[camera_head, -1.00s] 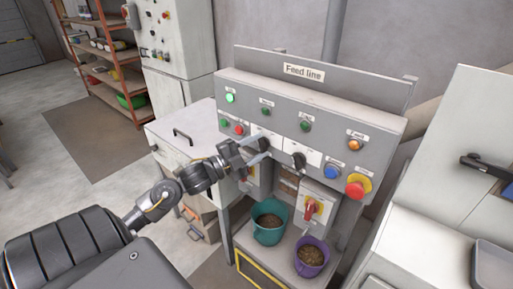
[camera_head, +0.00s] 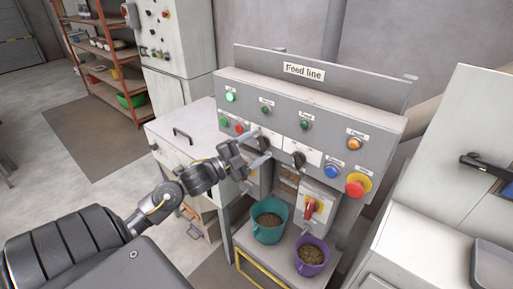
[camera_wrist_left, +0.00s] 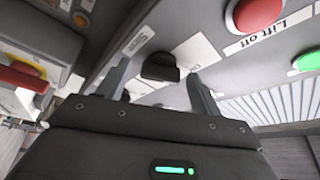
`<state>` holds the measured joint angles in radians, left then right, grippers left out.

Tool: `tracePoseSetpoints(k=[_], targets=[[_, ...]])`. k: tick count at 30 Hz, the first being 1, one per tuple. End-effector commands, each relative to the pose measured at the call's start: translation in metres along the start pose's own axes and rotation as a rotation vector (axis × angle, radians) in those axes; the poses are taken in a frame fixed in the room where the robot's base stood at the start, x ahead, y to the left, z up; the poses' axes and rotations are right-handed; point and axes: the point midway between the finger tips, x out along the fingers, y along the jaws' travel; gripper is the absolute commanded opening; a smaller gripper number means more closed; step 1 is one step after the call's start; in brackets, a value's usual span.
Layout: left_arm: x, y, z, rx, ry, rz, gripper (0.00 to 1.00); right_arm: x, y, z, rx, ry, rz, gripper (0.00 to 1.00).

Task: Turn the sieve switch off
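The panel (camera_head: 340,122) under a "Feed line" sign carries two black rotary switches, a left one (camera_head: 263,144) and a right one (camera_head: 298,160). Their labels are too small to read, so I cannot tell by name which is the sieve switch. My left gripper (camera_head: 260,146) is open in front of the left black switch. In the left wrist view, a black knob (camera_wrist_left: 160,67) shows beyond and between the two spread fingertips (camera_wrist_left: 158,82); they look apart from it. A partly readable label (camera_wrist_left: 138,41) sits beside it. My right gripper is not in view.
Near the switches are a red button (camera_head: 239,129), several green lamps or buttons (camera_head: 230,97), a blue button (camera_head: 332,172) and a red emergency stop (camera_head: 356,186). A red-handled switch (camera_head: 312,208) is below. A teal bucket (camera_head: 268,235) and purple bucket (camera_head: 310,262) stand underneath.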

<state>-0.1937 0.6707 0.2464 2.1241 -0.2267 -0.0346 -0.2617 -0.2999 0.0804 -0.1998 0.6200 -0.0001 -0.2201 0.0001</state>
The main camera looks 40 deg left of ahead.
Motion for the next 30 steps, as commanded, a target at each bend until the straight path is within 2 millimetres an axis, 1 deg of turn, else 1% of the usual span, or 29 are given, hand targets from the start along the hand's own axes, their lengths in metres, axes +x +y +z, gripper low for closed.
tracePoseSetpoints(k=[5,8,11,21,25,30], targets=[[0.000,0.000,0.000,0.001,0.000,-0.001,0.65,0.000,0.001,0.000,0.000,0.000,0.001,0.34],[-0.005,0.001,0.001,0.001,0.000,0.000,0.65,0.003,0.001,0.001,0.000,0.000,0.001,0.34],[-0.018,0.003,0.002,0.001,-0.001,0.001,0.65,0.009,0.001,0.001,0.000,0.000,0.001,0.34],[-0.080,0.004,0.002,0.000,-0.001,0.002,0.65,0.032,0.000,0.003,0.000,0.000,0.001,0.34],[-0.096,0.003,0.001,-0.001,-0.001,0.001,0.65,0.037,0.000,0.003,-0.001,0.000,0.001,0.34],[-0.107,0.001,0.001,0.000,-0.001,0.000,0.65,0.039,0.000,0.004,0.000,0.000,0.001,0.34]])
